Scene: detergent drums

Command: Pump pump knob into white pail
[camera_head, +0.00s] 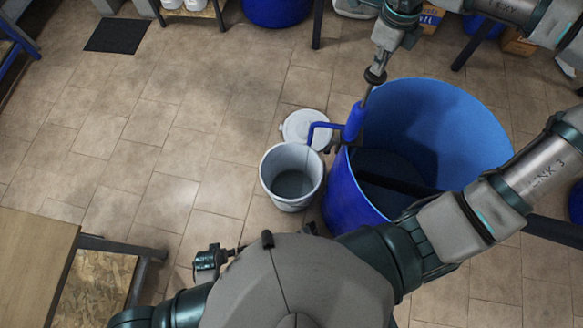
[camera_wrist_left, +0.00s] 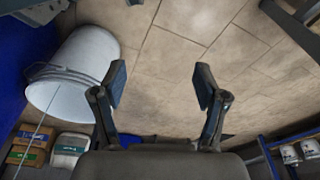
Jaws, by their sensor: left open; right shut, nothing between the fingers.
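The white pail (camera_head: 292,175) stands open on the floor, left of the large open blue drum (camera_head: 340,190). Its inside is darker grey; I cannot tell whether that is liquid. The blue pump (camera_head: 353,122) stands at the drum's rim, and its spout (camera_head: 320,126) reaches left over the pail's far edge. The dark pump knob (camera_head: 375,76) tops the thin rod. My right gripper (camera_head: 382,58) is shut and empty, directly above the knob; contact is unclear. My left gripper (camera_wrist_left: 161,85) is open and empty in the left wrist view, where the pail (camera_wrist_left: 80,75) lies to its left.
A white lid (camera_head: 305,127) lies on the floor behind the pail. Another blue drum (camera_head: 277,10) and boxes (camera_head: 428,18) stand at the back. A wooden table (camera_head: 35,260) is at the lower left. The tiled floor left of the pail is clear.

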